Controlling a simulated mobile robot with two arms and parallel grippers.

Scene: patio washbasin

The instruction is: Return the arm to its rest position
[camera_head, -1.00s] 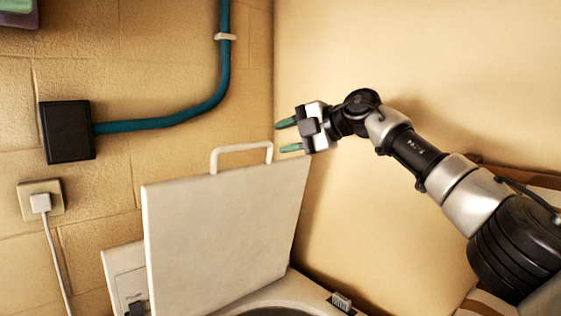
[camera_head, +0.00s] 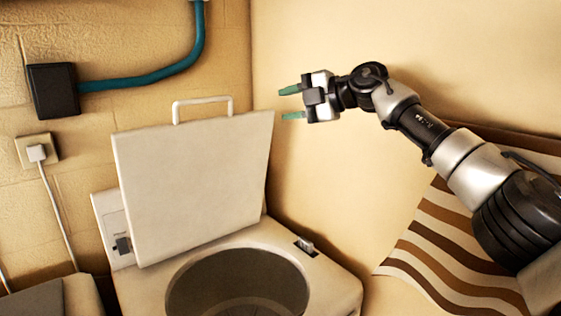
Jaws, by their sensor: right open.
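My right gripper (camera_head: 291,103) is in the air to the right of the raised lid, its two green fingertips apart and pointing left. Nothing is between them. My right arm comes in from the right edge. The white lid (camera_head: 195,190) stands raised at the back of a white top-opening washer (camera_head: 335,290), with a handle (camera_head: 202,104) on its upper edge. The gripper appears apart from the lid. The washer's round opening (camera_head: 238,285) is uncovered. My left gripper is not in view.
A brown and white striped cloth (camera_head: 440,245) lies at the right, below my arm. A black box (camera_head: 53,90) with a teal pipe (camera_head: 150,77) and a socket with a plug (camera_head: 37,151) are on the left wall. A grey object (camera_head: 35,300) is at the lower left.

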